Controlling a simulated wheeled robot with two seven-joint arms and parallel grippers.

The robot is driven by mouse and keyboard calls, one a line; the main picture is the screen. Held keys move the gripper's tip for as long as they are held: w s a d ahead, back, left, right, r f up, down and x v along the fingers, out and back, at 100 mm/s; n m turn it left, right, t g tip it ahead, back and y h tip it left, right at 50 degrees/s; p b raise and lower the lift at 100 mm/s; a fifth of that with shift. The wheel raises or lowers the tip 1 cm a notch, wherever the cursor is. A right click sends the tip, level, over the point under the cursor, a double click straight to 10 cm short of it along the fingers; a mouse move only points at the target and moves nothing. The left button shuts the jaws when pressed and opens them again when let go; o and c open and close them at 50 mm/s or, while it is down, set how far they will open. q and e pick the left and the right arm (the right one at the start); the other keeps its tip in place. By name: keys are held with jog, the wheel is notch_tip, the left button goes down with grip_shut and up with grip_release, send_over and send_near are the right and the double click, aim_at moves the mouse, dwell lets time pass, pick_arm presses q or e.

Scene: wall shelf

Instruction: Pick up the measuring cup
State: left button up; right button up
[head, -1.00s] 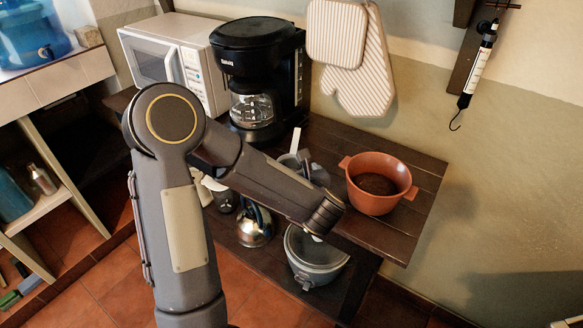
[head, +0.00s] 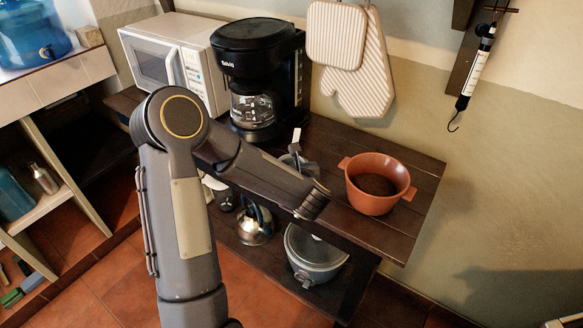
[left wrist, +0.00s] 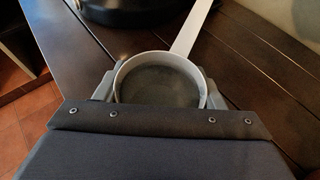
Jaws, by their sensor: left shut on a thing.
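The measuring cup is grey and round with a long straight handle. In the left wrist view the measuring cup (left wrist: 160,84) sits between the two fingers of my left gripper (left wrist: 159,92), its handle pointing up and to the right. My left gripper is shut on the cup, with a finger against each side. In the head view the cup (head: 288,160) shows only partly behind my left forearm, above the dark wooden shelf top (head: 330,140). My left gripper (head: 300,162) is mostly hidden there too. I cannot tell whether the cup touches the wood. My right gripper is not in view.
A terracotta pot (head: 376,190) stands right of the cup. A black coffee maker (head: 258,60) and a white microwave (head: 170,55) stand behind. A rice cooker (head: 313,255) and a kettle (head: 256,228) are on the lower shelf. Mitts (head: 362,75) hang on the wall.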

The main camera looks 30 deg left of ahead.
pick_arm(q)
jog(key=shift+c, duration=1)
jog(key=shift+r, duration=0.2)
jog(key=shift+r, duration=1.3)
jog(key=s+d+r, duration=0.1)
jog(key=s+r, duration=0.9)
jog(key=s, duration=0.3)
jog(key=shift+s+d, duration=0.3)
jog(key=shift+s, duration=0.1)
jog(key=shift+d, duration=0.1)
